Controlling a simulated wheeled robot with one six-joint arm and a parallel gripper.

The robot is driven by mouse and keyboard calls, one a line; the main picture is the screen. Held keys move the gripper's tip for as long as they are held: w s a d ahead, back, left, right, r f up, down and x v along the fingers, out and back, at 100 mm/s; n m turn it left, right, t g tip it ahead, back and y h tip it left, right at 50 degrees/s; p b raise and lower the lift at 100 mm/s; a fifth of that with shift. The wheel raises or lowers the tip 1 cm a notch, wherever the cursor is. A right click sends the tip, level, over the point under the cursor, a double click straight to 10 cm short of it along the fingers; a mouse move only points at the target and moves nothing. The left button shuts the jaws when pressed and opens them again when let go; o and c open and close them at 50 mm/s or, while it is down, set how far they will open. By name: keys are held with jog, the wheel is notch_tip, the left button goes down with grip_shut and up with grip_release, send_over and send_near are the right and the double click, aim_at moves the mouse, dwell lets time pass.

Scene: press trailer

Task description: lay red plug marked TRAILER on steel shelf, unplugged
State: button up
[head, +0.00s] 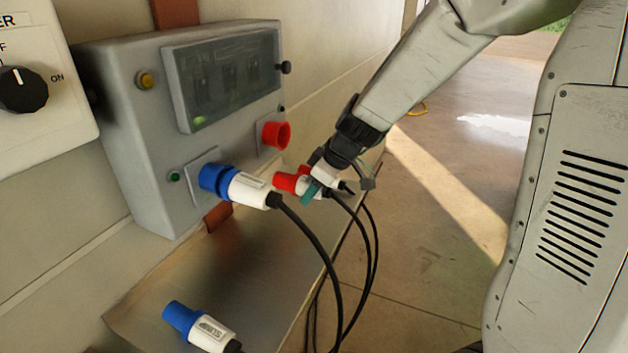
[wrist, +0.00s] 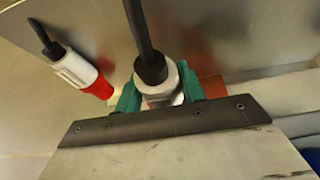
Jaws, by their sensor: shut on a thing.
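My gripper (head: 322,186) is shut on a white plug body (wrist: 160,80) with a black cable, seen between the teal fingers (wrist: 158,92) in the wrist view. Its front end is hidden there; in the head view red parts (head: 287,183) show beside the fingers. A second plug, red and white (wrist: 82,72), is left of the fingers in the wrist view, over the steel surface. No TRAILER marking is readable. The steel shelf (head: 180,270) runs below the grey box. The red socket (head: 274,135) on the box has no plug in it.
A blue and white plug (head: 240,188) sits in the box's lower socket. Another blue and white plug (head: 200,326) lies on the shelf's near end. Black cables (head: 340,270) hang over the shelf's right edge. The shelf's middle is bare.

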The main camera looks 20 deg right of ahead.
aim_at(308, 219)
jog(key=shift+d+f, duration=0.1)
jog(key=shift+f, duration=3)
jog(key=o, duration=1.2)
